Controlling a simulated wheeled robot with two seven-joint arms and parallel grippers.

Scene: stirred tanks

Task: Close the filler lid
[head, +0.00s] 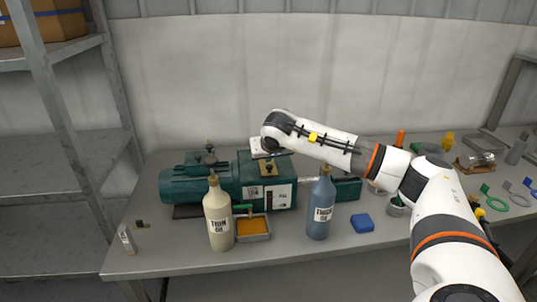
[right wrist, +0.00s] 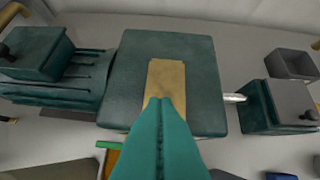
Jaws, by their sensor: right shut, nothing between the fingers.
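A dark green gearbox (head: 285,191) stands on the bench with a small tan lid (head: 268,171) on its top. In the right wrist view the lid (right wrist: 165,78) is a tan rectangle that looks flat on the green top (right wrist: 200,65). My right gripper (right wrist: 165,104) is shut and empty, its teal fingertips over the lid's near end. I cannot tell whether they touch it. In the head view the right gripper (head: 267,160) is above the gearbox, its fingers hard to make out against the green. The fingers hide the lid's near end. My left gripper is not in view.
A cream bottle (head: 218,218) and a blue-grey bottle (head: 320,208) stand in front of the gearbox, with an orange-filled tray (head: 252,229) between them. A green motor (head: 195,184) adjoins at left. A blue block (head: 362,223) lies at right. A metal shelf (head: 60,130) stands left.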

